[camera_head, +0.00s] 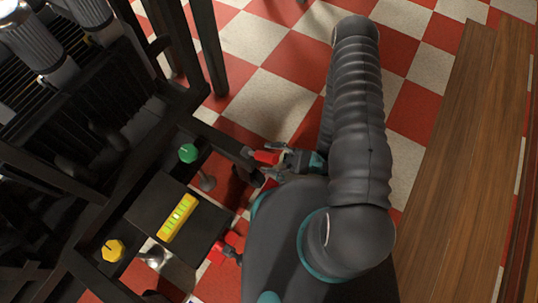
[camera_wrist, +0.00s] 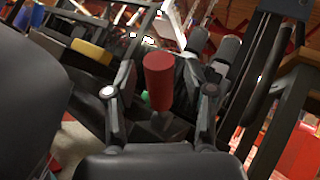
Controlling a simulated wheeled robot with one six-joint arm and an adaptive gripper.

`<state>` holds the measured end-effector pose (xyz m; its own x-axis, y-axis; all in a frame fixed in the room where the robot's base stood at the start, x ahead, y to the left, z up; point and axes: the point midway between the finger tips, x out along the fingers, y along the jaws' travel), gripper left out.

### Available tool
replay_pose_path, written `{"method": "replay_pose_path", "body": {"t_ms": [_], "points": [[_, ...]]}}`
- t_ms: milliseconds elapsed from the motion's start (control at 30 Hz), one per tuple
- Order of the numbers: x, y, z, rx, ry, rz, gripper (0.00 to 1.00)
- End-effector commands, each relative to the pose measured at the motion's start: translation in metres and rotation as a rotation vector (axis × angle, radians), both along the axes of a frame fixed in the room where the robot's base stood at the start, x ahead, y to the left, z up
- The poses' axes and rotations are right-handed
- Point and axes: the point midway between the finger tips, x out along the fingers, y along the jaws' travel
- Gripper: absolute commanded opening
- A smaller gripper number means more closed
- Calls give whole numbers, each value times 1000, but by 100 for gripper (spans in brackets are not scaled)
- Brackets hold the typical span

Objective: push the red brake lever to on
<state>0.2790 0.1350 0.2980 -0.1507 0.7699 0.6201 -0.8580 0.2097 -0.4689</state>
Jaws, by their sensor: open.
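The red brake lever's handle (camera_wrist: 158,82) is a red cylinder on a grey stem. In the wrist view it stands in the middle, between the two fingers of my gripper (camera_wrist: 160,92), with a visible gap on each side. In the head view a red handle (camera_head: 265,157) shows just left of my gripper (camera_head: 279,158), at the end of my dark arm. My gripper is open and holds nothing. The lower part of the lever is mostly hidden, and no on or off marking is readable.
A green knob (camera_head: 188,153) stands left of the handle. A dark panel carries a yellow lit block (camera_head: 178,217), with a yellow knob (camera_head: 113,250) and another red part (camera_head: 218,252) nearby. Black machine framing fills the left. A wooden top (camera_head: 465,170) lies right; checkered floor shows between.

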Motion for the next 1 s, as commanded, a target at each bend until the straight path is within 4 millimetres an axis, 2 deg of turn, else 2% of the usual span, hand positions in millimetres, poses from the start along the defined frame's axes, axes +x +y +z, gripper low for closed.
{"method": "replay_pose_path", "body": {"t_ms": [400,600,1000], "points": [[11,-55,-45,-1,-2,-6,54],[15,-75,-62,0,-1,-3,54],[17,-83,-68,-1,-1,0,54]]}}
